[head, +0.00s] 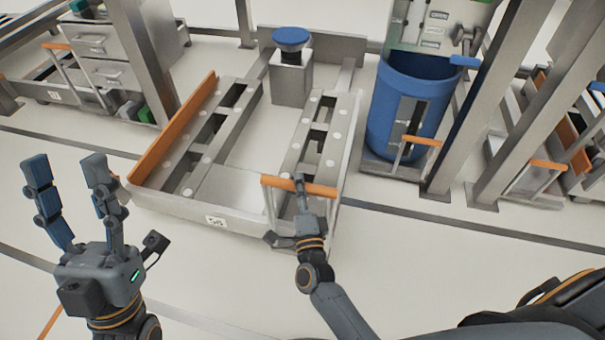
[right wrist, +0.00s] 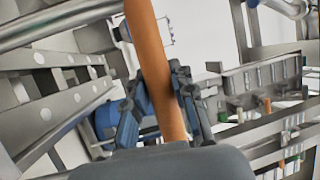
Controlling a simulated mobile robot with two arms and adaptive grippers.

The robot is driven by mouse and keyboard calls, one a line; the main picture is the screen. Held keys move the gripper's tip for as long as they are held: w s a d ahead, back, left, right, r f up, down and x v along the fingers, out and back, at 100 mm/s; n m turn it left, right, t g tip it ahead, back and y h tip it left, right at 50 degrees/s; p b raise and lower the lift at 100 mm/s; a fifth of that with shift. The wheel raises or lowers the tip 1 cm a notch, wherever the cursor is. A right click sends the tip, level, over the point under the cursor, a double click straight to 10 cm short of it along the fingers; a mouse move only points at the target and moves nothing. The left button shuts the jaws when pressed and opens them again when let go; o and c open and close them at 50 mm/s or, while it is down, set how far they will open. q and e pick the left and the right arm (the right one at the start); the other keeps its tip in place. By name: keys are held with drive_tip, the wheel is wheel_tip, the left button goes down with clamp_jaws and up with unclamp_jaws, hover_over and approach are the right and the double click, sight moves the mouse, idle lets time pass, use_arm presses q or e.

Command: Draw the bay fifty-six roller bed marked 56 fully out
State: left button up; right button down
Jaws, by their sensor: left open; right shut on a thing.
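The roller bed (head: 180,205) marked 56 is a low grey metal frame with two roller rails and an orange side board, in the middle of the head view. Its label (head: 215,221) is on the front edge. An orange handle bar (head: 318,188) stands on posts at its front right corner. My right gripper (head: 301,184) is shut on this bar, which runs between its fingers in the right wrist view (right wrist: 158,70). My left gripper (head: 68,170) is open and empty, left of the bed's front, its fingers pointing up.
A blue-topped post (head: 291,75) stands at the bed's back. A blue bin (head: 405,110) on its own bed with an orange handle is to the right. A drawer cabinet (head: 110,50) is at the back left. Steel uprights flank the bay. The floor in front is clear.

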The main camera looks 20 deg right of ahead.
drive_tip(key=shift+s, duration=0.2)
drive_tip(key=c, duration=1.1)
unclamp_jaws()
drive_tip(key=v, duration=1.2)
